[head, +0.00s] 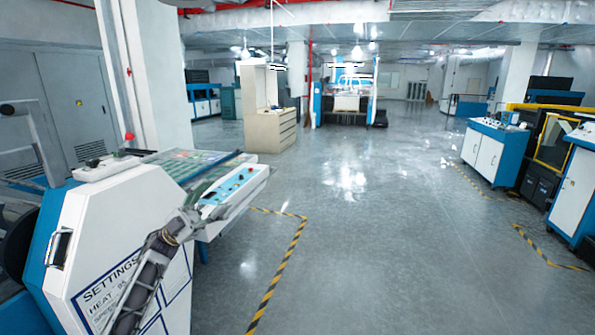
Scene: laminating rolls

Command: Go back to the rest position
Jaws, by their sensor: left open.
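My left arm comes in from the bottom left, in front of the white and blue laminating machine (133,205). My left gripper (191,213) is open, just below and left of the machine's light blue control panel (235,186) in the picture. I see nothing held in it. Whether it touches the machine cannot be told. My right gripper is not in view. No loose laminating roll can be made out clearly.
The grey floor (370,240) is clear ahead, with yellow-black tape (280,275) beside the machine. A beige cabinet (270,131) and another machine (345,100) stand farther back. White and blue cabinets (490,150) line the right side.

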